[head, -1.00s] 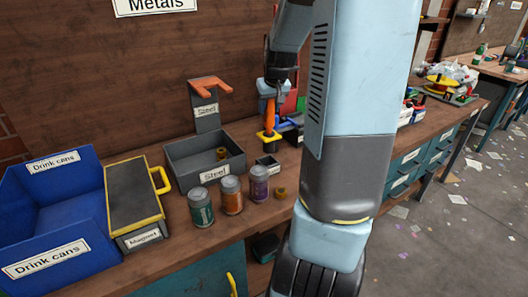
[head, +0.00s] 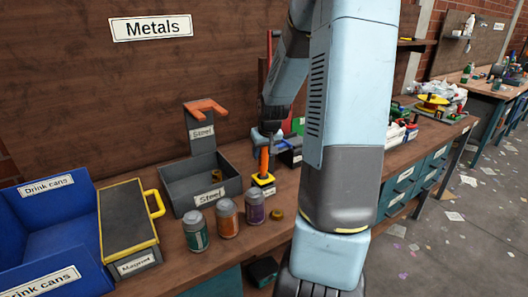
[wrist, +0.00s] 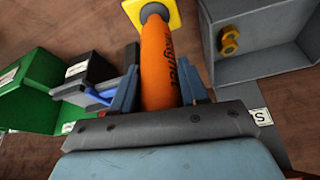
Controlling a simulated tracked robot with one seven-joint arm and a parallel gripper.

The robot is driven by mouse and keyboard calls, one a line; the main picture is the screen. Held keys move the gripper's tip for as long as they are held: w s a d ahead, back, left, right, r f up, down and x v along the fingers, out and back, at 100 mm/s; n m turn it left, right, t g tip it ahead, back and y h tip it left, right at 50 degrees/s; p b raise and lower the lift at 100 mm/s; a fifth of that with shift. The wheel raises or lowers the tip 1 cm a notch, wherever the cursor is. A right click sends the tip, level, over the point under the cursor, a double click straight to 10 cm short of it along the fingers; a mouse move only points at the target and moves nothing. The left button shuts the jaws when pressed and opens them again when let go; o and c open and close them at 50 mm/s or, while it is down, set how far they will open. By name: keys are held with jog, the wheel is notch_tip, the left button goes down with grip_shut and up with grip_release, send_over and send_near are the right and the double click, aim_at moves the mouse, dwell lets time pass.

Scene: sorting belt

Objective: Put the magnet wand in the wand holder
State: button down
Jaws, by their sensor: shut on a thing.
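The magnet wand (head: 264,160) has an orange handle and a yellow-edged plate at its lower end. It looks about upright in the head view. My gripper (head: 266,140) is shut on the handle, and the wrist view shows the fingers (wrist: 159,88) on both sides of the wand (wrist: 157,55).
The steel bin (head: 177,203) with an orange fork bracket (head: 205,107) stands to the left. Three cans (head: 227,220) and a brass ring (head: 277,214) are in front. The magnet box (head: 126,220) and blue drink cans bin (head: 75,225) are farther left. A green bin (wrist: 30,105) shows in the wrist view.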

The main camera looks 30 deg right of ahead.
jog(key=shift+s+f, duration=0.1)
jog(key=shift+f, duration=0.2)
jog(key=shift+s+f, duration=0.1)
jog(key=shift+f, duration=0.3)
jog(key=c, duration=0.6)
grip_release()
jog(key=shift+r, duration=0.45)
jog(key=w+d+v, duration=0.1)
jog(key=v, duration=1)
jog(key=s+a+r+n, duration=0.1)
jog(key=s+a+r, duration=0.35)
jog(key=a, duration=0.25)
jog(key=s+a+r, duration=0.4)
jog(key=s+a, duration=0.1)
jog(key=a, duration=0.1)
jog(key=shift+n+t+y, duration=0.3)
jog(key=shift+n+t, duration=0.1)
jog(key=shift+t, duration=0.2)
jog(key=s+a+r, duration=0.1)
jog(key=s+a, duration=0.1)
jog(key=s, duration=0.2)
jog(key=s+a, duration=0.1)
jog(key=s, duration=0.3)
jog(key=s+a+r, duration=0.1)
jog(key=s+a, duration=0.1)
jog(key=s, duration=0.3)
jog(key=shift+a+r, duration=0.35)
